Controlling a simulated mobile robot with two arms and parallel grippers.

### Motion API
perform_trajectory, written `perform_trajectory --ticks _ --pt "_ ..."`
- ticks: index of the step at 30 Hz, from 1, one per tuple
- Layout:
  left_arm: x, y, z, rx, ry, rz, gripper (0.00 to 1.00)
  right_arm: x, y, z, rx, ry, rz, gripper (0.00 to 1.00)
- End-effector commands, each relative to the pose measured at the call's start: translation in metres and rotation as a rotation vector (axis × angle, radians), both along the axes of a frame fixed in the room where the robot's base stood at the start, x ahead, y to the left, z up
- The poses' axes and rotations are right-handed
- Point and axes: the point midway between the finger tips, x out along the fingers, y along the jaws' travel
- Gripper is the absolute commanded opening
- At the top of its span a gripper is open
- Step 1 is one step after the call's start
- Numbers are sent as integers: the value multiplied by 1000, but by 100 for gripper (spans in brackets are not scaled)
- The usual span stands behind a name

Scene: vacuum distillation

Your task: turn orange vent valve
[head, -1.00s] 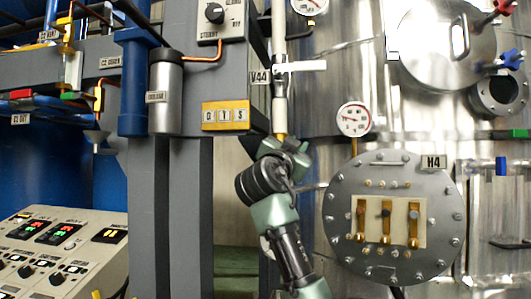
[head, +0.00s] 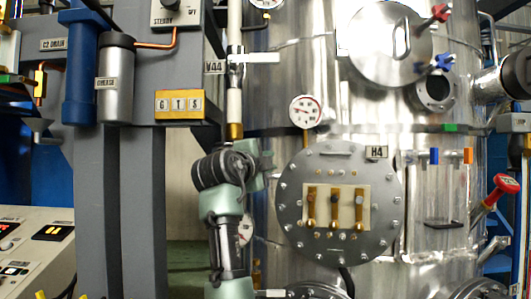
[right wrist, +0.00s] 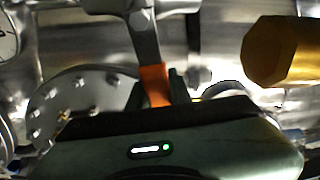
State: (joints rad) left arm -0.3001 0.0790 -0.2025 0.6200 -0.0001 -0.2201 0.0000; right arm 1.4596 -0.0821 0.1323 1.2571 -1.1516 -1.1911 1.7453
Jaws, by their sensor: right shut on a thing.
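In the right wrist view an orange valve handle (right wrist: 154,86) on a grey metal stem sits between the dark fingers of my right gripper (right wrist: 157,92). The gripper is shut on this orange handle. In the head view my right gripper (head: 264,158) is beside the vessel, left of the round H4 flange and just below the brass end of a white pipe. The handle it holds is hidden there behind the gripper and wrist. My left gripper is not in view.
The H4 flange (head: 292,220) with its brass terminals is close on the right. A gauge (head: 305,111) hangs above it. The brass pipe end (head: 235,131) is close to my gripper and also shows large in the right wrist view (right wrist: 283,52). A grey column stands to the left.

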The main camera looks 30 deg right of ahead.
Motion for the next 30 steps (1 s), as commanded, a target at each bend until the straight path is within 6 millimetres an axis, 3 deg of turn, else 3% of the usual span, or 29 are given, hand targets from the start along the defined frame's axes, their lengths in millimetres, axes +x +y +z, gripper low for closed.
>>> perform_trajectory --ticks 10,27,28,30 --pt "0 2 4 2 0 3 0 0 0 -13 125 -83 2 0" --pt "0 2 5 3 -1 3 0 0 -1 -17 151 -99 1 0" --pt "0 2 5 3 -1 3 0 0 -1 -17 151 -99 1 28" --pt "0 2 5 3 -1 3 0 0 -1 -17 150 -98 1 42"
